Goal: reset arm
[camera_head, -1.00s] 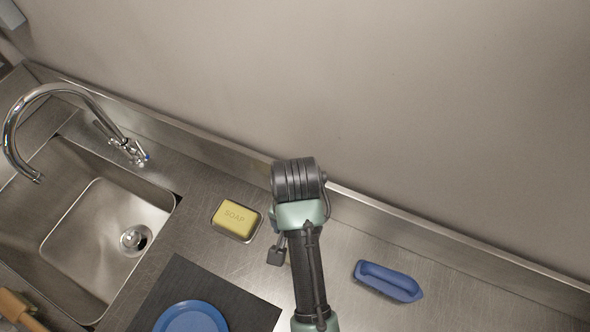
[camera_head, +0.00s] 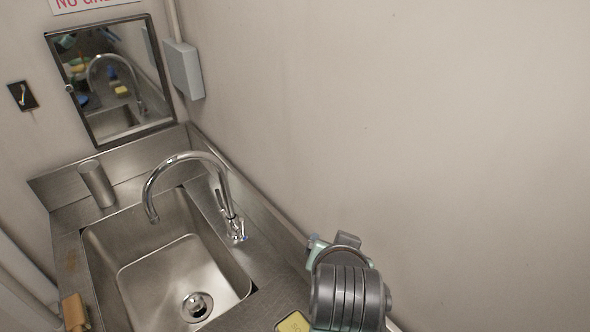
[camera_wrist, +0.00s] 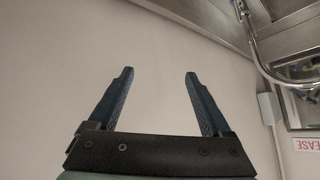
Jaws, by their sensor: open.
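My gripper (camera_wrist: 158,90) shows in the wrist view with its two dark fingers spread apart and nothing between them. A plain wall fills the space beyond the fingers. In the head view my arm rises at the bottom right, beside the wall; the gripper's fingers cannot be made out there.
The sink (camera_head: 180,255) with its curved tap (camera_head: 190,157) lies left of my arm. The yellow soap (camera_head: 293,322) is partly cut off at the bottom edge. A mirror (camera_head: 112,82) and a grey box (camera_head: 184,69) are on the walls. The right wall is bare.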

